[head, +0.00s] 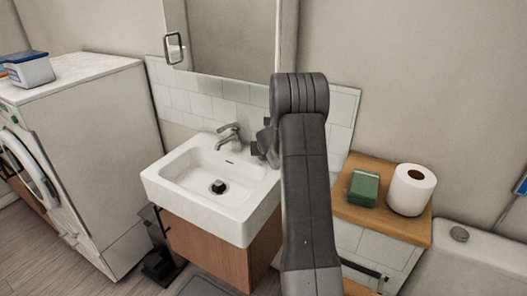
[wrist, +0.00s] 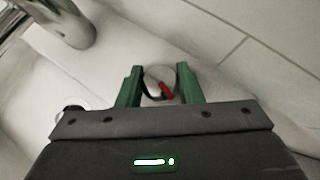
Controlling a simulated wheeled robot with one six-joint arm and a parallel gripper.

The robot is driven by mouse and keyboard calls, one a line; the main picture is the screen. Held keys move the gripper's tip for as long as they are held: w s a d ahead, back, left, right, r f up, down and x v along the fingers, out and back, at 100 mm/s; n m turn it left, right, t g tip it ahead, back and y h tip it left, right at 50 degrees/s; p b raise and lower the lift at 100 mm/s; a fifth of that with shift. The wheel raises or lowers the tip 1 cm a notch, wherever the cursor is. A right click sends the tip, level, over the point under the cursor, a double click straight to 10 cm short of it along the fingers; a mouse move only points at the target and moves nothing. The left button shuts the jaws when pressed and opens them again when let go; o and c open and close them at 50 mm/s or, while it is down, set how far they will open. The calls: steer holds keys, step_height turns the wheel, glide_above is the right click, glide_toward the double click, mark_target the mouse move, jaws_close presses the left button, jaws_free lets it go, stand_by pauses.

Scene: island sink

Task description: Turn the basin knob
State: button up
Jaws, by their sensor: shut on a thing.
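The basin knob (wrist: 157,76) is a small, round, pale knob with a red mark, seen in the wrist view at the back of the white basin (head: 159,184). My gripper (wrist: 160,88) has its two green fingers on either side of the knob and is shut on it. In the head view my gripper (head: 262,150) is at the basin's back right corner, partly behind my arm, and the knob is hidden there. The metal faucet (head: 229,138) stands to the left of my gripper; it also shows at the upper left of the wrist view (wrist: 72,22).
A mirror cabinet (head: 225,40) hangs above the tiled wall behind the basin. A wooden-topped cabinet to the right bears a green box (head: 363,188) and a paper roll (head: 411,190). A washing machine (head: 85,110) stands at the left.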

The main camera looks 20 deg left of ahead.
steer(key=m+h+p, duration=0.2)
steer(key=p, duration=0.1)
steer(key=shift+a+r+m+t, duration=0.1)
steer(key=shift+r+m+t, duration=0.1)
steer(key=shift+m+t, duration=0.15)
steer(key=shift+f+m+t+h+p, duration=0.15)
steer(key=shift+m+t+h+p, duration=0.1)
steer(key=shift+m+h+p, duration=0.95)
steer(key=shift+p, duration=0.3)
steer(key=o, duration=1)
steer(key=shift+s, duration=0.1)
steer(key=v, duration=0.9)
steer(key=b+v, duration=0.1)
steer(key=v, duration=0.3)
steer(key=shift+s+d+r, duration=0.2)
steer(key=shift+d, duration=0.15)
